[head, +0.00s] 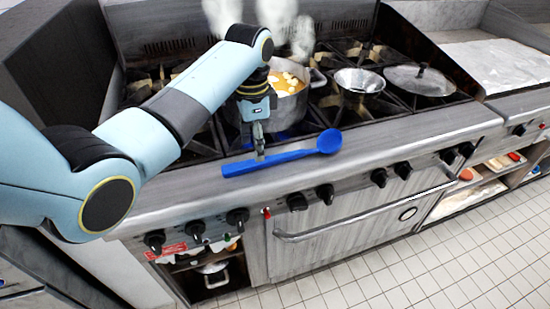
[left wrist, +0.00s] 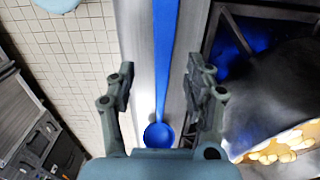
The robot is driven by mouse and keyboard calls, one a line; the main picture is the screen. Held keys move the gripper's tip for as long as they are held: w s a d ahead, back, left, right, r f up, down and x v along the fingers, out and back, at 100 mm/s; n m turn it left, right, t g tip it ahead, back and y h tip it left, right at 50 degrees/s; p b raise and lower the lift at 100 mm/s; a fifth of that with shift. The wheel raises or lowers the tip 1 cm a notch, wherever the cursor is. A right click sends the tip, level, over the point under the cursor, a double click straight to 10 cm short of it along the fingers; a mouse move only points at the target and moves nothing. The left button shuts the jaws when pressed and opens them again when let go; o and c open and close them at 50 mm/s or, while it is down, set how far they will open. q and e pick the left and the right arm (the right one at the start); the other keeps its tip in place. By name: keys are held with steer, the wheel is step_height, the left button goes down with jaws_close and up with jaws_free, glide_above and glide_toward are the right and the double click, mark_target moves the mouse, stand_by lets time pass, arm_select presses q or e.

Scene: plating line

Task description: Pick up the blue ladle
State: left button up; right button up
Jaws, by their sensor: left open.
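The blue ladle (head: 285,158) lies on the front ledge of the stove, its round bowl to the right and its flat handle to the left. My left gripper (head: 259,152) is over the handle in the head view. In the left wrist view the ladle (left wrist: 165,60) runs between the two open fingers of the left gripper (left wrist: 160,85), apart from both. Its bowl shows low in that picture, partly covered by the gripper body. Whether the fingertips reach down to the ledge is hard to tell. My right gripper is not in view.
A steaming pot (head: 289,103) of food stands on the burners right behind the left gripper. A metal bowl (head: 359,81) and a lidded pan (head: 420,80) sit farther right. Knobs and an oven handle (head: 365,219) line the front. The ledge (head: 420,134) right of the ladle is clear.

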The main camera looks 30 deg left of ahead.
mark_target(284, 153)
arm_select(q)
steer(key=f, duration=0.5)
steer(key=shift+w+a+f, duration=0.1)
steer(key=shift+w+f, duration=0.1)
steer(key=shift+f, duration=0.1)
jaws_close()
